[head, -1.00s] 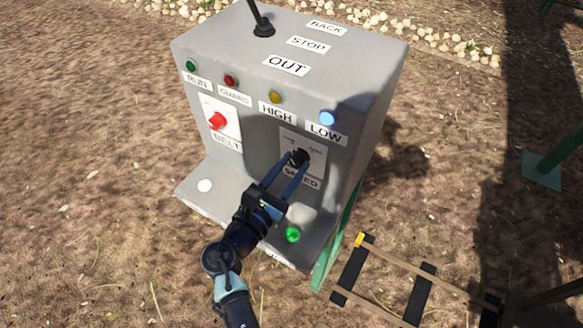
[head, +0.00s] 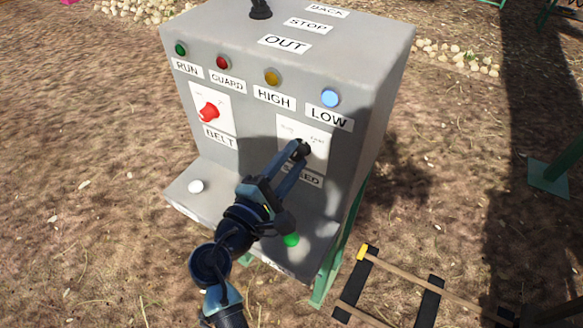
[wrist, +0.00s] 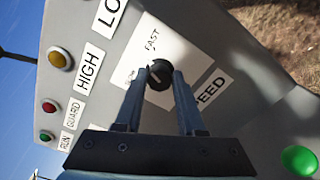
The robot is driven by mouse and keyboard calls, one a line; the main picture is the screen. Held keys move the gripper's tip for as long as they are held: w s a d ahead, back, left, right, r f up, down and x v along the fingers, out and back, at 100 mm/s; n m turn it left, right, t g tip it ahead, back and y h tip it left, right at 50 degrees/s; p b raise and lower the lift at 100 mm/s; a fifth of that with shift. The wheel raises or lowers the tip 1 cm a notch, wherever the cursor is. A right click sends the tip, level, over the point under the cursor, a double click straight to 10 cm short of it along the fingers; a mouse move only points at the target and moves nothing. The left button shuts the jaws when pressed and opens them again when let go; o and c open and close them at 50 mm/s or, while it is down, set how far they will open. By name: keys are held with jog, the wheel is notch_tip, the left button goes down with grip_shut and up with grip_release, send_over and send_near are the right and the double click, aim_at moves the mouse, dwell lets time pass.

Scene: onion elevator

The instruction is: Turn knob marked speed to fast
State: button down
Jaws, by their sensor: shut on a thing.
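The black speed knob (head: 302,149) sits on a white plate (head: 316,131) on the front of the grey control box (head: 250,115), above the SPEED label (head: 303,180). My gripper (head: 297,152) reaches up from below with its fingertips at the knob. In the wrist view the knob (wrist: 159,76) lies between the two fingers (wrist: 158,82), which are shut on it. A pale pointer line on the knob is seen only partly.
A red BELT knob (head: 209,111) is left of the speed plate. Lamps, including the blue LOW lamp (head: 330,98), line the top. A white button (head: 196,186) and green button (head: 291,240) sit on the lower ledge. A wooden ladder-like frame (head: 400,290) lies at lower right.

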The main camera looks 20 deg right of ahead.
jog(key=m+b, duration=0.3)
jog(key=shift+f, duration=0.3)
jog(key=shift+r+m+b, duration=0.1)
jog(key=shift+m+b, duration=0.6)
jog(key=shift+m, duration=0.6)
jog(key=c, duration=0.5)
grip_release()
jog(key=shift+r, duration=0.1)
jog(key=b+v, duration=0.1)
jog(key=v, duration=1.2)
